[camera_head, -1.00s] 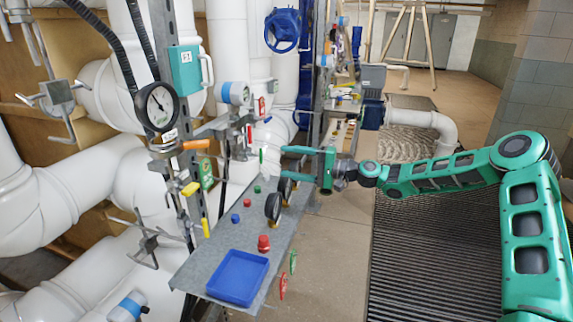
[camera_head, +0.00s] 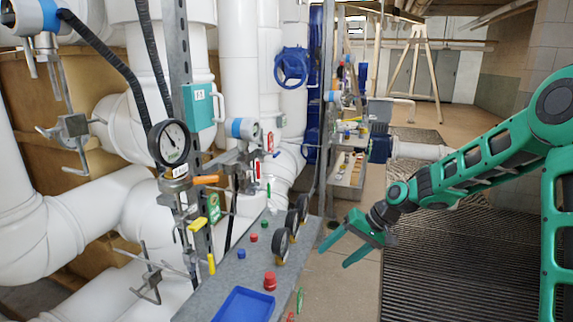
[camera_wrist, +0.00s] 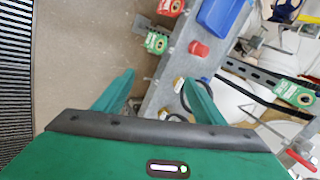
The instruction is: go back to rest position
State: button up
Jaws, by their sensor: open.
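My green gripper (camera_head: 335,257) is open and empty in the head view. It hangs in free air to the right of the grey metal shelf, with its fingers pointing down and to the left. In the wrist view my gripper (camera_wrist: 159,77) shows its two green fingers spread apart with nothing held between them. The edge of the grey shelf (camera_wrist: 165,88) shows beyond the fingers, and I cannot tell how far away it is.
The grey shelf (camera_head: 215,275) carries a blue tray (camera_head: 243,305), a red knob (camera_head: 270,281) and several dark gauges (camera_head: 280,243). White pipes and a pressure gauge (camera_head: 169,141) stand at the left. Floor grating (camera_head: 450,265) lies at the right.

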jog(key=s+d+r+m+h, duration=0.1)
jog(key=s+d+r+h, duration=0.2)
jog(key=s+d, duration=0.6)
jog(key=s+d+r+m+h, duration=0.1)
jog(key=s+d+r+h, duration=0.25)
jog(key=s+d, duration=0.55)
jog(key=s+d+r+m+g, duration=0.1)
jog(key=s+d+r, duration=0.1)
jog(key=s, duration=0.8)
jog(key=s+d+r+m, duration=0.2)
jog(key=s+d, duration=0.3)
jog(key=s, duration=0.6)
jog(key=shift+s+d+m+g, duration=0.25)
jog(key=shift+m+g, duration=0.05)
jog(key=shift+g, duration=0.1)
jog(key=shift+w+f+h, duration=0.25)
jog(key=shift+w, duration=0.4)
